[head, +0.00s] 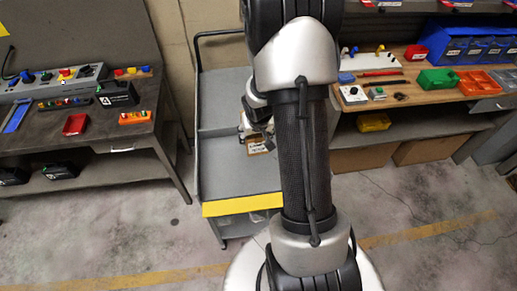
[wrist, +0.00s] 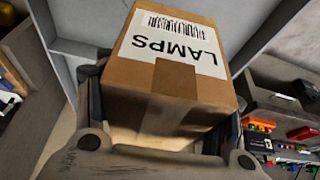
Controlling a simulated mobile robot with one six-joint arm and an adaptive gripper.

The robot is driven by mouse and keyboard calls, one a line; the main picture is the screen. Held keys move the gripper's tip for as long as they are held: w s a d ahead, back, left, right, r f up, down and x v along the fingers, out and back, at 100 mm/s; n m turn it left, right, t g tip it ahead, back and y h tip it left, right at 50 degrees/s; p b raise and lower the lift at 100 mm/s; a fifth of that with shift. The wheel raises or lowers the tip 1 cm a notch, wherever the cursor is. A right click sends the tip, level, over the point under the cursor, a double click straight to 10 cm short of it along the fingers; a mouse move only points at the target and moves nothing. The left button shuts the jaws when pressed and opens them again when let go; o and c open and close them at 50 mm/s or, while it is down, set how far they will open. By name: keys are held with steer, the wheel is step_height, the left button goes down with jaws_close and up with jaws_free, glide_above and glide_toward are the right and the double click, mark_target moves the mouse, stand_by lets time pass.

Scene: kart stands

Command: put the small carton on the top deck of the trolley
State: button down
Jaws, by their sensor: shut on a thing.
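The small carton (wrist: 170,90) is brown cardboard with a white label reading "LAMPS" and a barcode. My gripper (wrist: 160,135) is shut on it, with one finger on each side in the wrist view. In the head view the carton (head: 257,147) shows only partly beside my arm, over the trolley's deck. I cannot tell whether the carton touches the deck. My gripper in the head view (head: 258,132) is mostly hidden behind my arm.
A dark workbench (head: 110,135) with control boxes and a red bin (head: 75,124) stands on the left. A wooden-topped bench (head: 420,95) with green, orange and blue bins stands on the right. The visible front part of the deck is clear.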

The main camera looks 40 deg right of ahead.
steer(key=d, duration=0.1)
steer(key=s+d, duration=0.1)
steer(key=shift+s+d+f+m, duration=0.1)
steer(key=shift+d+f+m, duration=0.2)
steer(key=shift+f, duration=0.05)
step_height(320, 180, down, 15)
steer(key=b, duration=1.4)
step_height(320, 180, down, 5)
steer(key=b, duration=0.5)
steer(key=shift+c, duration=1.9)
jaws_free()
steer(key=shift+a+f, duration=0.1)
